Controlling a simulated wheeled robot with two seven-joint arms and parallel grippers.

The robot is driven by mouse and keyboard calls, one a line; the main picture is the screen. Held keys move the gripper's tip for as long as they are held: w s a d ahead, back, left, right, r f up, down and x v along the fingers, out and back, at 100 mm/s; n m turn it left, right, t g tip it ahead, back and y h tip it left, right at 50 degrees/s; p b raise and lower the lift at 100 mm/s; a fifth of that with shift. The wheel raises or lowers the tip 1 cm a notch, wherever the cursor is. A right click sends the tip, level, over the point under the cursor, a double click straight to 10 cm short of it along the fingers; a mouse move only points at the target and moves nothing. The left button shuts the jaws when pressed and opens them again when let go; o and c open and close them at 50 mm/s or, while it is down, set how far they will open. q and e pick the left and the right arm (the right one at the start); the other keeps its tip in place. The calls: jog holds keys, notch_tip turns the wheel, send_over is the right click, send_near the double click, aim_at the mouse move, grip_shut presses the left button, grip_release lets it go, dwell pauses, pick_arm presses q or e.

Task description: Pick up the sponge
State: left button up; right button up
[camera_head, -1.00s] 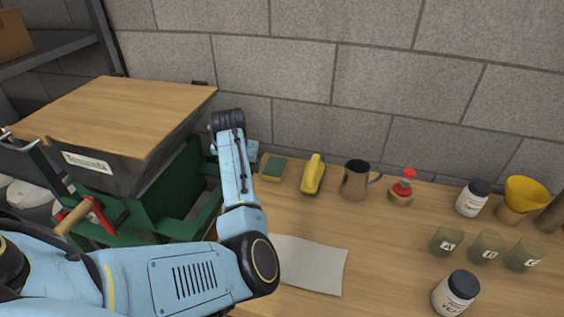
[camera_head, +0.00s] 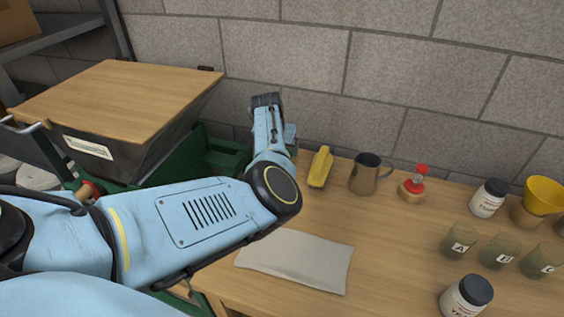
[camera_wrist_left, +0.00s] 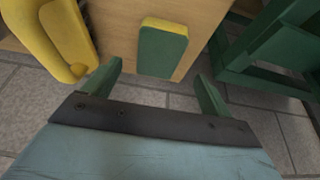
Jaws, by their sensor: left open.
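The sponge (camera_wrist_left: 163,48), green with a yellow side, lies at the edge of the wooden bench top in the left wrist view. In the head view my left forearm and wrist cover it. My left gripper (camera_wrist_left: 158,74) is open and empty. Its two fingers point at the sponge, one to each side of it in the picture, with the sponge a little beyond the tips. In the head view the fingers are hidden behind my wrist. My right gripper is not in view.
A yellow tool (camera_head: 320,167) lies close beside the sponge. A metal jug (camera_head: 364,174) and a red-topped item (camera_head: 413,184) stand further right. A cloth (camera_head: 296,258) lies in front. A green frame (camera_head: 218,155) with a wood-topped bin (camera_head: 120,98) stands left of the bench.

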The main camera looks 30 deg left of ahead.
pick_arm(q)
jog(key=shift+w+b+x, duration=0.1)
jog(key=shift+b+x, duration=0.5)
jog(key=shift+x, duration=0.7)
jog(key=shift+w+b+x, duration=0.15)
jog(key=shift+b+x, duration=0.45)
jog(key=shift+x, duration=0.65)
jog(key=shift+f, duration=0.2)
jog(key=shift+c, duration=0.5)
jog(key=c, duration=1.1)
jog(key=shift+o, duration=0.2)
jog(key=shift+r, duration=0.1)
notch_tip(320, 180, up, 10)
jog(key=p, duration=0.2)
jog(key=shift+r, duration=0.15)
